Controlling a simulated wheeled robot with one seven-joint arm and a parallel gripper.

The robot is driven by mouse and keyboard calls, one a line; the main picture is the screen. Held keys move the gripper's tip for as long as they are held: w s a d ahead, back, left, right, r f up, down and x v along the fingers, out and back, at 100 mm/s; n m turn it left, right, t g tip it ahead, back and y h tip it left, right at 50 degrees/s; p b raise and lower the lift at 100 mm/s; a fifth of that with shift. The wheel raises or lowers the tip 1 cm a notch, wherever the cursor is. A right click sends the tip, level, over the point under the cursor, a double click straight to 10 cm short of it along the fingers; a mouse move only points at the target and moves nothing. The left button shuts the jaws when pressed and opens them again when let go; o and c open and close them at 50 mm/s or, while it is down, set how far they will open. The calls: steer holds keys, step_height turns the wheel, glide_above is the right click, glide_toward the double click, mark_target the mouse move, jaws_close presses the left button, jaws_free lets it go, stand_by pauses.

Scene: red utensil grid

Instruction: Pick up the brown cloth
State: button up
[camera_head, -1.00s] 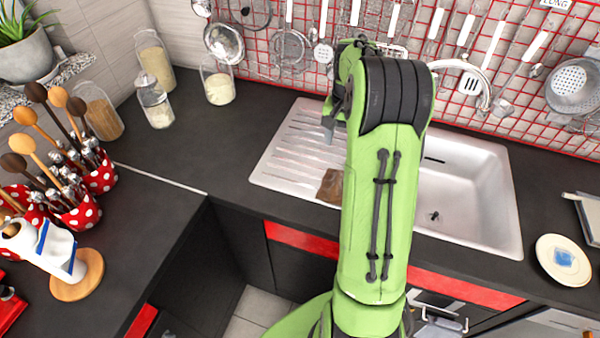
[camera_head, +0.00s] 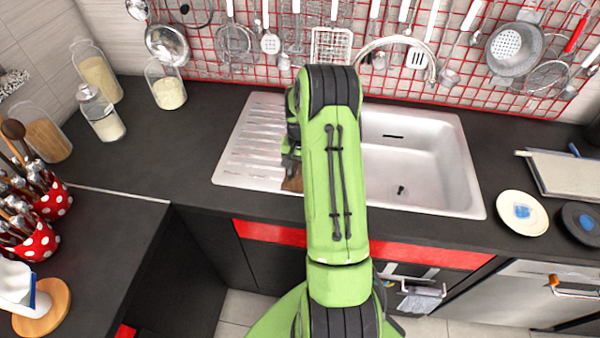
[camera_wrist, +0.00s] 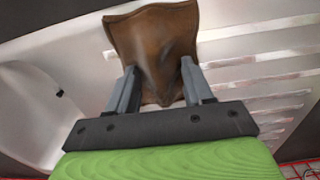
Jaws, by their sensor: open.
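The brown cloth (camera_wrist: 155,45) lies on the sink's ridged drainboard, as the wrist view shows. In the head view only a small piece of the cloth (camera_head: 292,180) shows beside my arm, which hides the rest. My gripper (camera_wrist: 155,75) is open, with one finger at each side of the cloth's near part. The cloth is bunched or raised into a fold between the fingers. I cannot tell whether the fingers touch it. In the head view my gripper (camera_head: 290,160) is mostly hidden by my green arm.
The white sink (camera_head: 425,165) has its basin to the right and its drainboard (camera_head: 250,140) to the left. A tap (camera_head: 400,42) arches over the back. Glass jars (camera_head: 165,82) stand at the back left. Plates (camera_head: 522,212) sit at the right. Utensils hang on a red grid behind.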

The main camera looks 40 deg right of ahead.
mark_target(300, 167)
jaws_close()
step_height(300, 167, up, 10)
steer(key=shift+r+p, duration=0.1)
steer(key=shift+p, duration=0.2)
steer(key=c, duration=0.5)
jaws_free()
steer(key=c, duration=0.4)
steer(key=shift+s+a, duration=0.1)
steer(key=shift+c, duration=0.2)
